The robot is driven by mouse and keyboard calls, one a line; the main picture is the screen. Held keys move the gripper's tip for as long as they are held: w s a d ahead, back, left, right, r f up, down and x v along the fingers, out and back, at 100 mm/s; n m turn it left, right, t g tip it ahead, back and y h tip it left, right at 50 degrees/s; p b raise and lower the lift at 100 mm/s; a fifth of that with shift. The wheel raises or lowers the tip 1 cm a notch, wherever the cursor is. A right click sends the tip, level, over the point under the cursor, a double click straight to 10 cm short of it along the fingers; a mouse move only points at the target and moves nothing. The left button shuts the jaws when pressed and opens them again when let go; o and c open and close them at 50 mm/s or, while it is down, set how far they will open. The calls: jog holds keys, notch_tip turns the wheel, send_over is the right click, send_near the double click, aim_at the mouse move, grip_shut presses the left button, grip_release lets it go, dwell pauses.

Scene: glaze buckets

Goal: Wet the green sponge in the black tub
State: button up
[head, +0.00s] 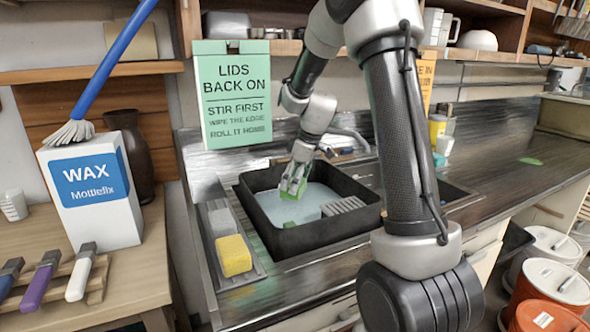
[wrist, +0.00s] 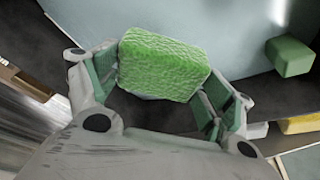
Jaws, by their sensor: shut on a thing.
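My gripper (head: 296,178) is shut on the green sponge (wrist: 165,65), holding it by opposite sides. In the head view the sponge (head: 293,188) is inside the outline of the black tub (head: 320,238), over pale blue water (head: 270,203). I cannot tell whether its underside touches the water. In the wrist view the water (wrist: 215,25) lies beyond the sponge. A second, darker green block (wrist: 289,57) sits in the water near the tub's wall; it shows small in the head view (head: 289,225).
A yellow sponge (head: 234,256) lies on a grey tray (head: 255,275) left of the tub. A grey ribbed piece (head: 344,206) is at the tub's right side. A green sign (head: 236,95) hangs behind. A wax box (head: 92,195) stands on the left table. The right counter (head: 480,165) is mostly clear.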

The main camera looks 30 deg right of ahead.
aim_at(295, 199)
jog(key=shift+f, duration=3.5)
jog(key=shift+r, duration=4.15)
jog(key=shift+r, duration=3.75)
